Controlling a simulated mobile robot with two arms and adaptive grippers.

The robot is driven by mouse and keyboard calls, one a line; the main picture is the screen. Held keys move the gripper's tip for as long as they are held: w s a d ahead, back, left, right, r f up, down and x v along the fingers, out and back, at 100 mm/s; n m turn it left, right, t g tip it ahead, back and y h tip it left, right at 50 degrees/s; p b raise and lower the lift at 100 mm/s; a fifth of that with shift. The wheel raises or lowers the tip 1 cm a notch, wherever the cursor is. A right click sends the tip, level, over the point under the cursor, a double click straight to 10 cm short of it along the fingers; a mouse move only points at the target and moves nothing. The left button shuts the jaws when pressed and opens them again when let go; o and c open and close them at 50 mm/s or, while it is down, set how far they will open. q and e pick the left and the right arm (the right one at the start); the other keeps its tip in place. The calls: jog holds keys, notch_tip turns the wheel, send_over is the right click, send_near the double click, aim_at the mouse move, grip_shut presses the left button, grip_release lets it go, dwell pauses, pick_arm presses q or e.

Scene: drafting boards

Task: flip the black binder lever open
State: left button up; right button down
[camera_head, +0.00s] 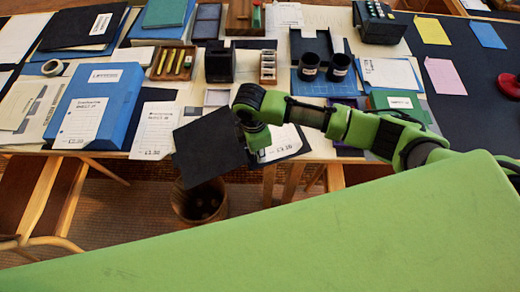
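A black flat panel (208,148), which looks like a binder cover, hangs tilted out past the table's front edge. Beside it to the right lies a sheet with a white label (282,143) on a dark backing, partly covered by my arm. I cannot tell whether the two are one binder, and no lever can be made out. My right arm comes in from the right and its wrist is bent down at the panel's right edge. My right gripper (256,140) is mostly hidden there, so its fingers and any contact are unclear. My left gripper is out of view.
The table is crowded. A blue box file (95,105) and a white booklet (155,130) lie to the left, and two black cups (325,67) stand behind the arm. A wastebasket (200,202) stands on the floor under the panel. A stool (40,200) is at lower left.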

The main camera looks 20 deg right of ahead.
jog(key=c, duration=1.9)
grip_release()
jog(key=r, duration=0.8)
jog(key=a+r, duration=0.1)
jog(key=r, duration=0.2)
jog(key=shift+r, duration=0.4)
